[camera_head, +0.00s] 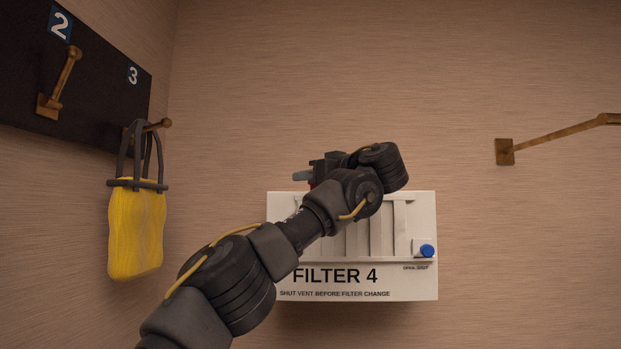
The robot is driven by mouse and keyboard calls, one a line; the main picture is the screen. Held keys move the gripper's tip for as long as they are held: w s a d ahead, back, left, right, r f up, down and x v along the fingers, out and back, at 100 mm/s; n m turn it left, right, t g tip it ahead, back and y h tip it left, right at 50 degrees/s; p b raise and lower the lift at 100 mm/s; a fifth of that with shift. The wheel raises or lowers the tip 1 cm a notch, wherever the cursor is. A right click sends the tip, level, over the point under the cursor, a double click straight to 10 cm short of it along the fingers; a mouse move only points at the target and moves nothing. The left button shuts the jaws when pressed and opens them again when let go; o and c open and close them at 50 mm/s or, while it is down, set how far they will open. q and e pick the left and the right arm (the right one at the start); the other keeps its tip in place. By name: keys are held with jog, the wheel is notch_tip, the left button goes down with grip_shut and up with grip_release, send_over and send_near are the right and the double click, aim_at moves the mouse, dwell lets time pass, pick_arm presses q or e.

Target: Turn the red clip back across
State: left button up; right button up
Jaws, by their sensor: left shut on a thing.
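The white filter box (352,249) is on the wall in the lower middle, lettered "FILTER 4" and "SHUT VENT BEFORE FILTER CHANGE". My left arm reaches up across its front. My left gripper (305,177) is at the box's top left edge, fingers pointing left, shut on the red clip (311,185). Only a little red shows by the fingers; the rest of the clip is hidden by the gripper, so I cannot tell its angle. My right gripper is out of view.
A blue knob (427,250) sits at the box's right side beside pale vent slats (383,230). On the left, a yellow bag (136,235) hangs from hook 3 of a dark board (100,75). A brass bar (560,134) juts from the wall at right.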

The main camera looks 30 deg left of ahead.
pick_arm(q)
jog(key=o, duration=1)
jog(key=shift+a, duration=0.1)
jog(key=shift+c, duration=0.2)
jog(key=shift+s+d+f+b, duration=0.15)
jog(key=shift+d+b, duration=0.15)
jog(key=shift+d, duration=0.25)
jog(key=b+v, duration=0.2)
jog(key=v, duration=0.7)
jog(key=shift+s+d, duration=0.15)
jog(key=shift+d, duration=0.1)
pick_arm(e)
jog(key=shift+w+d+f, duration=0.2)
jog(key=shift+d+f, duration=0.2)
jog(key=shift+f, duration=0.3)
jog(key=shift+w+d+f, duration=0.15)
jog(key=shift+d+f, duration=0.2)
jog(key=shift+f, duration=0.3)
